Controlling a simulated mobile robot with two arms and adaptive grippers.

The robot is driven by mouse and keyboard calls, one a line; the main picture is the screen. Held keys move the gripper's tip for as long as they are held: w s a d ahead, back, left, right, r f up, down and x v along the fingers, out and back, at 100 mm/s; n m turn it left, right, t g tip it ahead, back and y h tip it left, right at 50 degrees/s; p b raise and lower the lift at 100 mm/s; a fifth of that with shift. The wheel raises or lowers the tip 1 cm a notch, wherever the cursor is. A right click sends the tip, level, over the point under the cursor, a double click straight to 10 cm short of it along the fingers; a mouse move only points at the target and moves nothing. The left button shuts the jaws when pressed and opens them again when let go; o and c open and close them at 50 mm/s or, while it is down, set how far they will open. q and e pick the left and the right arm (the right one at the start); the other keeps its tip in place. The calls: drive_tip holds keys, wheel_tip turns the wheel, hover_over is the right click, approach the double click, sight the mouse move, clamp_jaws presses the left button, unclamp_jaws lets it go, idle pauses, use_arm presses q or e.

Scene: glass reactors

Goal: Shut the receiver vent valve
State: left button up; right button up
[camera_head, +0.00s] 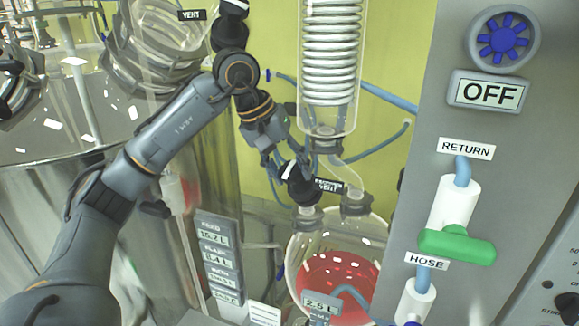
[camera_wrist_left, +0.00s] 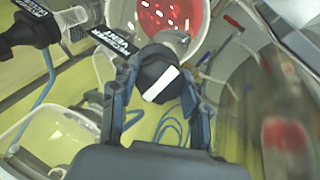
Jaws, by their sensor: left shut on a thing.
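The receiver vent valve (camera_head: 299,184) is a black knob with a white stripe on top of the receiver flask. Its black label (camera_head: 330,185) reads "RECEIVER VENT". My left gripper (camera_head: 283,163) reaches down to the knob from above left. In the left wrist view the valve knob (camera_wrist_left: 158,76) sits between the two fingers of the left gripper (camera_wrist_left: 155,92), which are shut on it. The white stripe runs slantwise across the knob's face. The receiver flask (camera_head: 336,262) is clear glass with red liquid in it. My right gripper is not in view.
A coiled glass condenser (camera_head: 331,50) stands above the flask. A grey panel with an "OFF" display (camera_head: 487,93) and a green-handled valve (camera_head: 456,246) is at the right. A large glass vessel (camera_head: 60,120) fills the left. Blue hoses (camera_head: 375,153) run behind the flask.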

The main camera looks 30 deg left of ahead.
use_arm(q)
drive_tip(key=m+y, duration=0.1)
drive_tip(key=m, duration=0.3)
drive_tip(key=m+y, duration=0.1)
drive_tip(key=m, duration=0.2)
drive_tip(key=shift+m+p, duration=0.3)
drive_tip(key=shift+m, duration=0.1)
drive_tip(key=shift+m+y+p, duration=0.3)
drive_tip(key=shift+m+p, duration=0.3)
drive_tip(key=shift+m, duration=1.1)
drive_tip(key=shift+f+p, duration=0.1)
drive_tip(key=shift+p, duration=0.25)
drive_tip(key=o, duration=1.2)
drive_tip(key=shift+c, duration=0.2)
